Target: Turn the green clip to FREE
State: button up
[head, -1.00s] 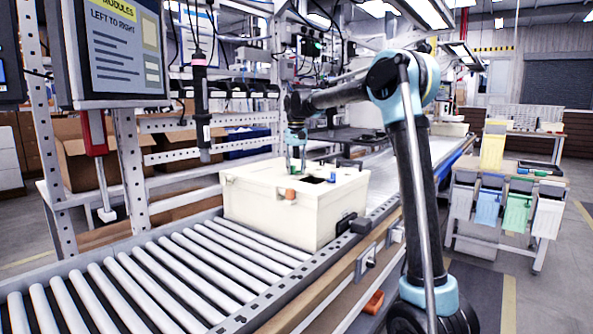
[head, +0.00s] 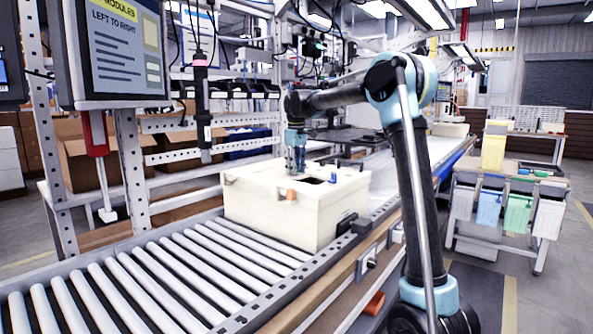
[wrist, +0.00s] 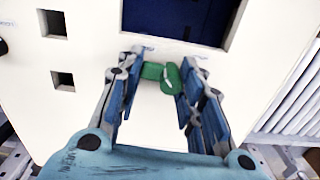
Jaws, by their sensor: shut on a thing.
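The green clip (wrist: 173,78) sits on the white box beside the dark square opening in the wrist view. It has a light line on its right part. My gripper (wrist: 163,72) has its blue-padded fingers on both sides of the clip and is shut on it. In the head view my gripper (head: 296,168) points down at the box top, and the clip cannot be made out there. Any FREE marking is not legible.
The white box (head: 270,213) stands on a roller conveyor (head: 160,275). An orange part (head: 291,195) is on its front edge and a blue part (head: 333,178) on its right side. A screwdriver (head: 201,100) hangs at the left of my arm.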

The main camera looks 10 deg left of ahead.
jog(key=shift+w+n, duration=0.1)
jog(key=shift+n, duration=0.4)
jog(key=o, duration=1.1)
notch_tip(320, 180, up, 12)
jog(key=shift+f, duration=0.1)
